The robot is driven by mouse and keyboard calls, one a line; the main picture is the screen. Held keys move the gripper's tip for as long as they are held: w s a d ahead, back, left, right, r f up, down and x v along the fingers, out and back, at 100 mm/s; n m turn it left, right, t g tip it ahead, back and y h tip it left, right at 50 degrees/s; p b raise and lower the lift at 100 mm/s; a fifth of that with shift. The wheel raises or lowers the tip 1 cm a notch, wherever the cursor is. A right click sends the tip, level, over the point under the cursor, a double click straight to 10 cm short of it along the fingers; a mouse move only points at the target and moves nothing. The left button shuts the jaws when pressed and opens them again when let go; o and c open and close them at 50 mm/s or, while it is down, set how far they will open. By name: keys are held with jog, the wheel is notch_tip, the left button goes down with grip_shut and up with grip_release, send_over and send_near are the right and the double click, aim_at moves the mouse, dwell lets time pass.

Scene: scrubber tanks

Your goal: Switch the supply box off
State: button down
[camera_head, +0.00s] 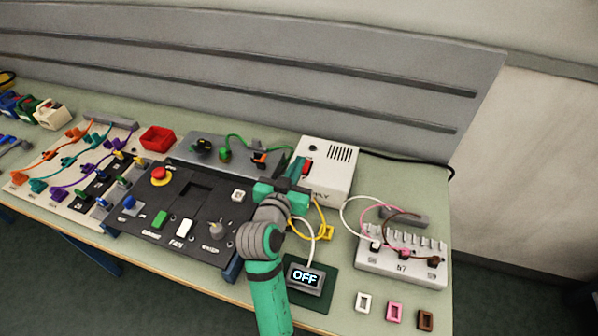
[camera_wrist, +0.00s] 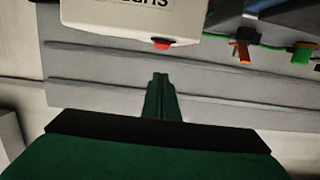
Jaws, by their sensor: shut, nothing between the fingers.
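The supply box (camera_head: 339,157) is a white box with a vent grille, standing at the back of the bench. Its red switch (camera_head: 307,166) is on the left part of the box. In the wrist view the box (camera_wrist: 130,14) is at the top, with the red switch (camera_wrist: 161,43) at its lower edge. My gripper (camera_head: 298,168) is close to the switch and hides part of the box and its lettering. In the wrist view its fingers (camera_wrist: 159,80) are shut and empty, pointing toward the switch, with a visible gap in the picture. A small display (camera_head: 305,277) reads OFF.
A black panel (camera_head: 140,225) with a red mushroom button (camera_head: 160,174) lies left of my arm. A grey terminal block (camera_head: 402,262) with wires stands to the right. Yellow and white cables run beside my gripper. A grey backboard (camera_head: 240,65) rises behind the bench.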

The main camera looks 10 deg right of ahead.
jog(key=f+v, duration=0.1)
jog(key=v, duration=0.8)
jog(key=shift+s, duration=0.5)
jog(key=shift+r, duration=0.1)
